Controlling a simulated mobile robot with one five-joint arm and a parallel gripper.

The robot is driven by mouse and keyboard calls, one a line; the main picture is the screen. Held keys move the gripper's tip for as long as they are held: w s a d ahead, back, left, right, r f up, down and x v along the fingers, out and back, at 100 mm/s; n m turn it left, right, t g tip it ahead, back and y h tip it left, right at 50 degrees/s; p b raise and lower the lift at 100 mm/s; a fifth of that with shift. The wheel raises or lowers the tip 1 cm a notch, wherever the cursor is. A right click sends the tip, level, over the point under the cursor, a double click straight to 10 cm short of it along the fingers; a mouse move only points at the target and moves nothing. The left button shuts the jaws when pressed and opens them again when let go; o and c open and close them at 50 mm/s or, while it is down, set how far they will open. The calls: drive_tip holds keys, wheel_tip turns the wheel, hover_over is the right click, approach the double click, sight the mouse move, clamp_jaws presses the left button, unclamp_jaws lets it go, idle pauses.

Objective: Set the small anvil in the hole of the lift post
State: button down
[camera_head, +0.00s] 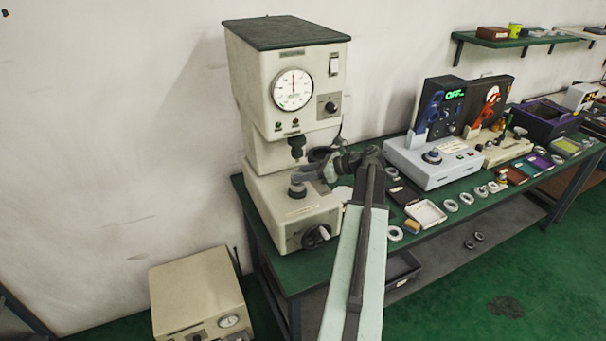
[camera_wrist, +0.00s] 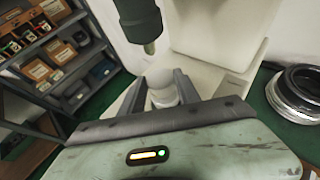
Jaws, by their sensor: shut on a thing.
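The beige hardness tester (camera_head: 292,90) stands at the left end of the green bench. Its dark lift post (camera_head: 297,191) rises from the base, below the dark spindle (camera_head: 296,145). My gripper (camera_head: 303,174) is between the spindle and the post, close above the post. In the wrist view my gripper (camera_wrist: 161,90) is shut on a pale, rounded cylindrical piece, apparently the small anvil (camera_wrist: 160,80). The spindle tip (camera_wrist: 149,46) hangs just above and beyond it. The post's hole and the piece's lower end are hidden, so I cannot tell whether they touch.
A grey-white device (camera_head: 432,160) and several rings (camera_head: 451,205) lie to the right on the bench (camera_head: 425,238). A white tray (camera_head: 426,213) is near the front edge. In the wrist view, a dark round part (camera_wrist: 297,92) lies at right. A beige box (camera_head: 198,291) stands below.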

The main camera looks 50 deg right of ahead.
drive_tip(key=shift+f+b, duration=0.6)
drive_tip(key=shift+f, duration=0.1)
drive_tip(key=c, duration=0.8)
unclamp_jaws()
drive_tip(key=shift+r, duration=0.1)
drive_tip(key=p+v, duration=0.3)
drive_tip(key=v, duration=0.4)
drive_tip(key=shift+s+r, duration=0.15)
drive_tip(key=shift+s, duration=0.2)
drive_tip(key=shift+d, duration=0.1)
